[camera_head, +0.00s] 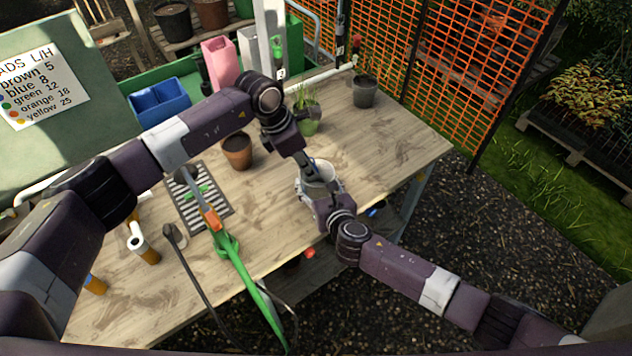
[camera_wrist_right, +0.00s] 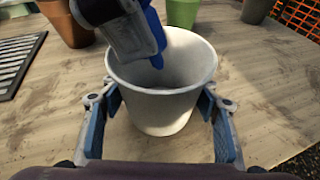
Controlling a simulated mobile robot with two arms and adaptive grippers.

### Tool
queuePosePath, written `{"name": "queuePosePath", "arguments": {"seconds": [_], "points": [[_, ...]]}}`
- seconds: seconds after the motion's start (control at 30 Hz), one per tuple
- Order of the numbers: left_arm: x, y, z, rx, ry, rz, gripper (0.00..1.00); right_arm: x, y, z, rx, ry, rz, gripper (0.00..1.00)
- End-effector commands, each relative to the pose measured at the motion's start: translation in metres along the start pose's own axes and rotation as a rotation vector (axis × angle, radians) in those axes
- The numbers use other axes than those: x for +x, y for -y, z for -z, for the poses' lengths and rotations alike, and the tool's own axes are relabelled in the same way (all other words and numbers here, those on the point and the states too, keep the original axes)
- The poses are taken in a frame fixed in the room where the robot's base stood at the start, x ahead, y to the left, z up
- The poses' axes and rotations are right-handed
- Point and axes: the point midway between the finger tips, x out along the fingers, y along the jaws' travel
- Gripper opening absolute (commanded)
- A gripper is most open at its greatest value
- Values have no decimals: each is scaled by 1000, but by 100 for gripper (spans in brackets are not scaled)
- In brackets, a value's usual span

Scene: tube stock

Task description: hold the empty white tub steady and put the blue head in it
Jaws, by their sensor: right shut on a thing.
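The white tub (camera_head: 325,172) stands upright on the wooden table near its front edge; it also shows in the right wrist view (camera_wrist_right: 165,105). My right gripper (camera_head: 322,197) is shut around the tub, with blue-padded fingers on both sides of its wall (camera_wrist_right: 160,115). My left gripper (camera_head: 308,178) points down over the tub's far rim; in the right wrist view its blue-padded tip (camera_wrist_right: 157,50) dips into the mouth. Whether it holds anything is not clear. The visible inside of the tub looks empty. A small blue piece (camera_head: 373,211) shows by the table's front edge; I cannot tell if it is the head.
A terracotta pot (camera_head: 237,152), a green pot with grass (camera_head: 308,122) and a dark pot (camera_head: 365,92) stand behind. Left lie a slotted grate (camera_head: 217,212), a green lance (camera_head: 238,262) and orange-and-white pieces (camera_head: 145,250). A blue bin (camera_head: 158,104) stands at the back. The table's right is clear.

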Motion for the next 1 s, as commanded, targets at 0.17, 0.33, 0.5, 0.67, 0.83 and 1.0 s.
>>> {"name": "queuePosePath", "arguments": {"seconds": [0.17, 0.33, 0.5, 0.67, 0.83, 1.0], "points": [[0, 0, 0, 0, 0, 0, 39, 0, 0, 2, 1, -2, 0, 32], [0, 0, 0, 0, 0, 0, 39, 0, 0, 2, 1, -2, 0, 32], [-5, -1, 0, -1, 1, -1, 39, 0, 0, 2, 1, -3, 0, 32], [-28, -2, 0, 1, 2, -5, 39, 0, 0, 2, 1, -3, 0, 32], [-66, -1, 0, 2, 1, -4, 39, 0, 0, 2, 1, -3, 0, 32], [-98, -1, 0, 0, 1, -3, 39, 0, 0, 2, 1, -3, 0, 32]]}}
